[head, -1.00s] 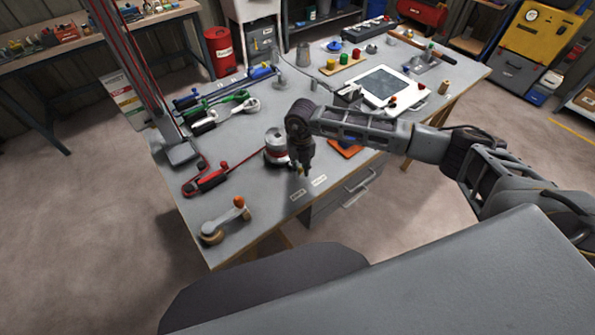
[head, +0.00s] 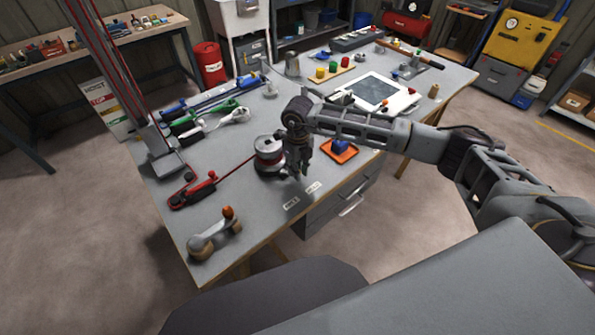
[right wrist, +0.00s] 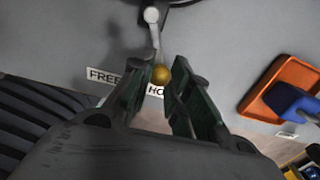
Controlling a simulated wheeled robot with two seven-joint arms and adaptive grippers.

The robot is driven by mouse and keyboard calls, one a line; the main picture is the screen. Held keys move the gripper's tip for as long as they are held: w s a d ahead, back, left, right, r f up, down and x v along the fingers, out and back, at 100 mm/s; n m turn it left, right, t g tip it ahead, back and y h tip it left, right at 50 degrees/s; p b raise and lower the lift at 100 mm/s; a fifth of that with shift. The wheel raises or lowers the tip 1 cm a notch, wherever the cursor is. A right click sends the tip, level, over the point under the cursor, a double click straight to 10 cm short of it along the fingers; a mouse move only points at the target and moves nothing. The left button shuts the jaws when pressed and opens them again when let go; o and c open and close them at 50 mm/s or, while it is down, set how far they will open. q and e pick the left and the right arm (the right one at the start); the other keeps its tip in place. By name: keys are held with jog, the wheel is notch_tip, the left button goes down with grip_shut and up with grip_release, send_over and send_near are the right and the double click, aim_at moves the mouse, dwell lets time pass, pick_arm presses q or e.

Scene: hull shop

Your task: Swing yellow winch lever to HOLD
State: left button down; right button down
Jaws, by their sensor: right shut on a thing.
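The winch (head: 268,152) is a grey and red drum near the front edge of the bench, with a red line running left from it. Its lever (right wrist: 155,38) shows in the right wrist view as a pale arm ending in a round yellow knob (right wrist: 162,75). My right gripper (head: 299,174) is shut on the knob; its fingers (right wrist: 160,92) stand either side of it. The FREE label (right wrist: 103,76) lies left of the knob. The HOLD label (right wrist: 156,90) lies just beyond the fingers, partly hidden by them. My left gripper is not in view.
An orange tray (head: 351,154) with a blue object (head: 340,146) lies close right of the gripper. A crank handle (head: 215,236) with an orange knob is at the front left corner. A red clutch-like fitting (head: 192,190) sits left of the winch.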

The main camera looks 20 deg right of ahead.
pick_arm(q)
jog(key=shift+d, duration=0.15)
pick_arm(e)
jog(key=shift+w+r, duration=0.1)
jog(key=c, duration=1.6)
grip_release()
jog(key=shift+o, duration=1.3)
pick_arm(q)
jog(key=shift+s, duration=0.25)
pick_arm(e)
jog(key=shift+r, duration=5.95)
